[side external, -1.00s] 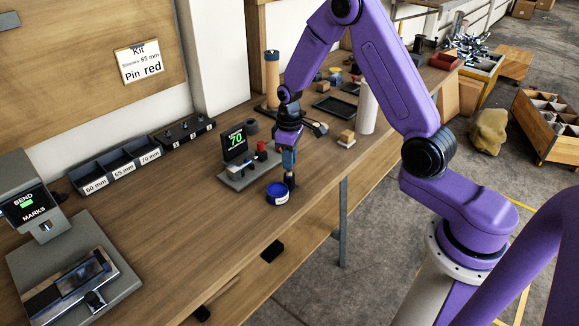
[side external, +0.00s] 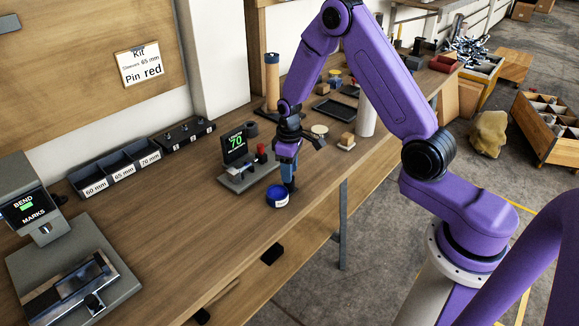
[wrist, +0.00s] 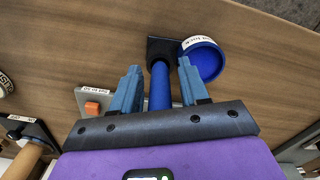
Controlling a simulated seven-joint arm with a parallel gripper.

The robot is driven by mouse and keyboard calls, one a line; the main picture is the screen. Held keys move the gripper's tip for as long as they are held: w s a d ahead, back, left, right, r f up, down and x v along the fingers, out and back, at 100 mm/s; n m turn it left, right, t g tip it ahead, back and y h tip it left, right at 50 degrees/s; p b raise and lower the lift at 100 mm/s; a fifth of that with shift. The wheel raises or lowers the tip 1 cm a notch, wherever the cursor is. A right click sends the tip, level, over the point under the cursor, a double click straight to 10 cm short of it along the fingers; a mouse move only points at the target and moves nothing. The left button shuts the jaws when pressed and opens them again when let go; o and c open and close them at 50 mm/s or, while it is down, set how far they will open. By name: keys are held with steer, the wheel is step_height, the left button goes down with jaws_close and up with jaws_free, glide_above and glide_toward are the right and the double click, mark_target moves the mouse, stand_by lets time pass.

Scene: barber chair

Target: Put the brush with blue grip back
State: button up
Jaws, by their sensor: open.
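The brush with the blue grip (wrist: 160,85) shows in the wrist view between my fingers, with its dark, squarish end (wrist: 160,48) beyond them. In the side view its dark lower end (side external: 291,187) is at the bench top, near the front edge. My gripper (wrist: 159,70) is open, with one finger on each side of the blue grip. In the side view my gripper (side external: 287,168) points down at the brush and hides most of its grip. A round blue tub (wrist: 203,60) with a white label is right beside the brush; it also shows in the side view (side external: 277,196).
A grey stand with a display reading 70 (side external: 236,146) is close behind the tub. A white cylinder (side external: 367,110) and a black tray (side external: 334,108) stand farther back. Labelled bins (side external: 117,170) line the wall. The bench front left of the tub is clear.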

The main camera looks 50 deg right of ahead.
step_height(320, 180, up, 12)
steer(key=shift+r, duration=0.1)
steer(key=shift+s+a+r, duration=0.15)
steer(key=shift+a+r, duration=0.05)
steer(key=shift+a, duration=0.15)
steer(key=s+a+r+n, duration=0.45)
steer(key=s+a, duration=0.55)
steer(key=s, duration=0.3)
steer(key=s+d+r+n, duration=0.1)
steer(key=s+n, duration=0.2)
steer(key=s, duration=1.5)
steer(key=shift+s+d+r, duration=0.15)
steer(key=shift+s+r, duration=0.15)
steer(key=shift+s, duration=0.05)
steer(key=shift+n, duration=0.25)
